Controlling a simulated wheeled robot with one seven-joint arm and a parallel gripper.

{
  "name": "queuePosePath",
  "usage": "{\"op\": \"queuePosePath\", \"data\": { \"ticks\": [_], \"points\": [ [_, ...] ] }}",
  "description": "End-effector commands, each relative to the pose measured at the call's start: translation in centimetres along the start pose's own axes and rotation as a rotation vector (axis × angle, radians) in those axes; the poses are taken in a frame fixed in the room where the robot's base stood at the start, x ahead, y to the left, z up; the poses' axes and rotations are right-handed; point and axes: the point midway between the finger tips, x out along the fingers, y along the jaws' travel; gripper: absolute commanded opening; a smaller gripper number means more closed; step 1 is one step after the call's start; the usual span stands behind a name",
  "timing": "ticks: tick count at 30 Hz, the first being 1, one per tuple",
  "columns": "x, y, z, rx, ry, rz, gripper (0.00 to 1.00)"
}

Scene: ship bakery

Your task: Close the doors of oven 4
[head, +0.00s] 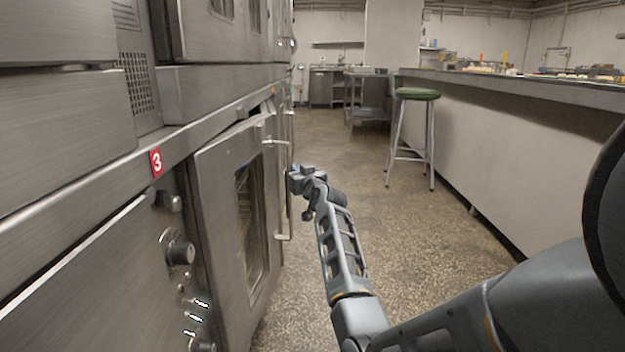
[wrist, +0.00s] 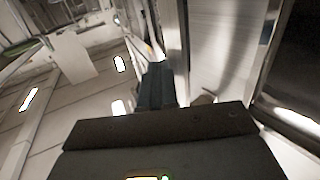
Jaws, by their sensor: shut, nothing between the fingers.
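A steel oven door (head: 222,215) with a glass window stands partly open at the left in the head view, angled out from the oven front. A dark gap shows above its top edge. No number 4 label is readable, so I cannot tell which oven this door belongs to. My gripper (head: 296,178) is shut and empty, close beside the handle on its right; contact cannot be told. In the wrist view its fingers (wrist: 157,85) are together beside an upright metal bar (wrist: 173,45).
A red label 3 (head: 157,163) and knobs (head: 181,252) are on the near panel. A long counter (head: 530,150) runs along the right, with a green-topped stool (head: 416,94) before it. The speckled floor (head: 350,150) between is open.

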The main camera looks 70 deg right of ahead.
Motion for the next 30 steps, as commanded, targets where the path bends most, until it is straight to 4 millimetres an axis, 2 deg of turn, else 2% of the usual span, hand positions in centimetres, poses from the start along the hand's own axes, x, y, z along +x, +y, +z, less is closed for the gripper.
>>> {"op": "queuePosePath", "data": {
  "ticks": [1,6,12,30],
  "points": [
    [0.9,-0.8,0.0,0.002,0.0,-0.003,0.0],
    [2.9,-2.8,0.0,0.002,0.0,-0.002,0.0],
    [4.2,-4.2,0.0,0.001,0.0,-0.001,0.0],
    [4.6,-4.5,0.0,0.001,0.0,0.0,0.0]
  ]
}}
